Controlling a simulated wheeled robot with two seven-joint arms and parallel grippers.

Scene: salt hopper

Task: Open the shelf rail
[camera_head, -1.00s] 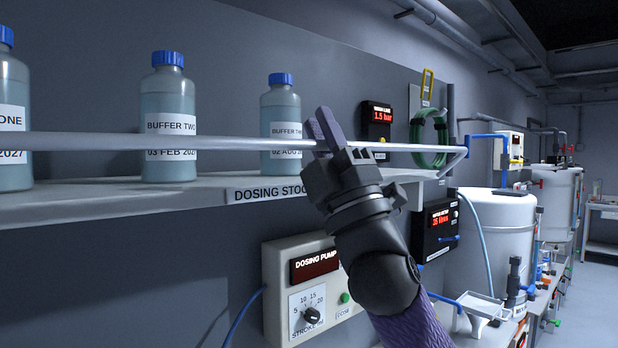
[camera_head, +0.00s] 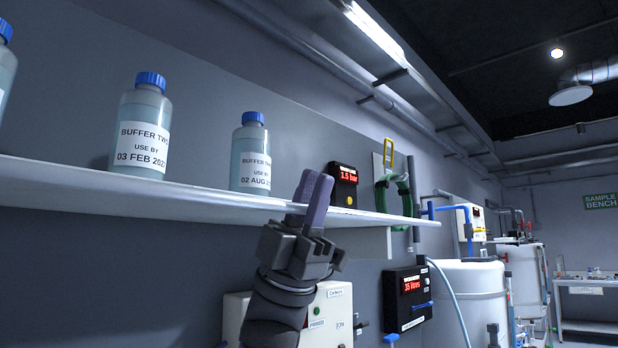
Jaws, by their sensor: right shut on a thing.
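The shelf rail (camera_head: 385,217) no longer crosses in front of the bottles. It appears as a pale line along the shelf's front edge, and I cannot clearly separate the two. My right gripper (camera_head: 312,198) is at the shelf's front edge, with its purple fingers pointing up and shut on the rail. The fingers hide the part of the rail they hold. The shelf (camera_head: 90,185) carries blue-capped bottles, one marked Buffer Two (camera_head: 142,130) and another beside it (camera_head: 250,155). My left gripper is not in view.
A third bottle (camera_head: 5,70) is cut off at the left edge. A red-lit gauge (camera_head: 343,185) and a green hose (camera_head: 405,205) hang on the wall beyond. A pump box (camera_head: 330,312) sits below the shelf, behind my right arm. A white tank (camera_head: 470,295) stands at right.

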